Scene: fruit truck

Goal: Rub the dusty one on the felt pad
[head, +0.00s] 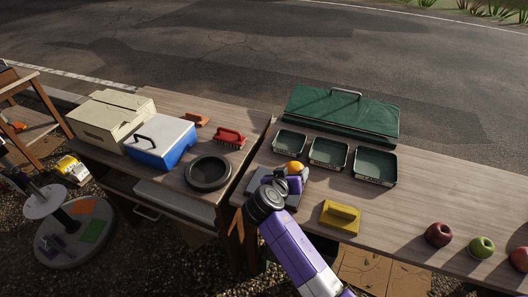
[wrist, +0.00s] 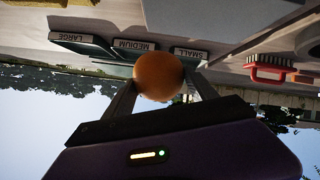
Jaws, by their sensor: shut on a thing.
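My gripper (head: 284,180) is shut on an orange fruit (head: 295,167), which also shows between the two fingers in the wrist view (wrist: 158,77). It holds the orange over or at a dark grey pad (head: 254,182), likely the felt pad, at the left end of the right table. My gripper hides much of the pad, and I cannot tell whether the orange touches it. A dark red apple (head: 438,234), a green apple (head: 481,246) and another red fruit (head: 520,258) sit at the right. Dust on any fruit is too fine to tell.
Trays labelled SMALL (wrist: 190,53), MEDIUM (wrist: 134,45) and LARGE (wrist: 67,37) stand behind the pad. Behind them is a green case (head: 342,113). A yellow block (head: 340,216) lies right of my gripper. The left table holds a black bowl (head: 208,172), red brush (head: 229,138) and blue cooler (head: 160,143).

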